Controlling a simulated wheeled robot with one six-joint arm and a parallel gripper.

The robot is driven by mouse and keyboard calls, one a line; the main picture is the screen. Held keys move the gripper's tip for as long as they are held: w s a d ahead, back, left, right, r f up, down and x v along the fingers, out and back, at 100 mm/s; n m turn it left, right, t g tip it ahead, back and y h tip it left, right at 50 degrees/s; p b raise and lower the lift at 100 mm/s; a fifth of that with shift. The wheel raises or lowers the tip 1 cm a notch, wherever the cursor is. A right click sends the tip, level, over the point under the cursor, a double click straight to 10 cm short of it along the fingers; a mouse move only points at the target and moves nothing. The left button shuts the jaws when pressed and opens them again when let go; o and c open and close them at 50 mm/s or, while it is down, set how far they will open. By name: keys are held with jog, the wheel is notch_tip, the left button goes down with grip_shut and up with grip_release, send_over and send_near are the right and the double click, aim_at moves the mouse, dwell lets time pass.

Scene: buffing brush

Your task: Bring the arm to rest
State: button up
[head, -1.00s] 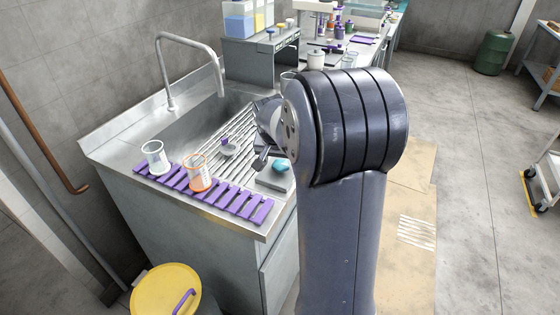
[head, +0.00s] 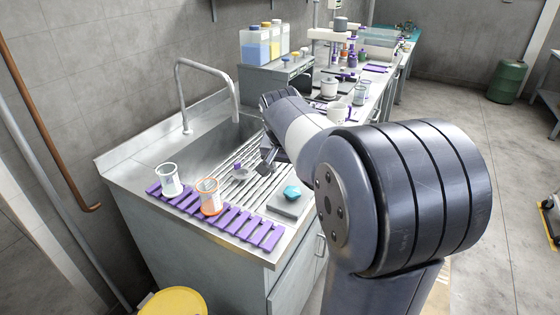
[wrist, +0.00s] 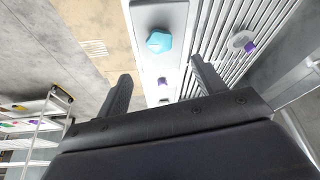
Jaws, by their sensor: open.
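My gripper (wrist: 162,80) shows in the wrist view with its two dark fingers apart and nothing held between them. In the head view a dark finger of my gripper (head: 268,160) shows over the ribbed drainboard (head: 225,188), and my arm hides much of the rest. A turquoise faceted piece (head: 292,192) rests on a grey block (head: 289,206) at the counter's front right; it also shows in the wrist view (wrist: 159,40). A small pale round piece with a purple part (head: 241,173) lies on the drainboard, left of my finger, and shows in the wrist view (wrist: 240,40).
A white beaker (head: 169,181) and an orange-rimmed beaker (head: 209,197) stand at the purple slatted rack (head: 235,222) along the counter's front. The tap (head: 180,90) rises behind the sink. A yellow bin lid (head: 173,302) is below. Open floor lies right.

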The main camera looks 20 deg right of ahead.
aim_at(292, 191)
jog(key=x, duration=1.1)
jog(key=shift+s, duration=0.1)
jog(key=shift+r, duration=0.1)
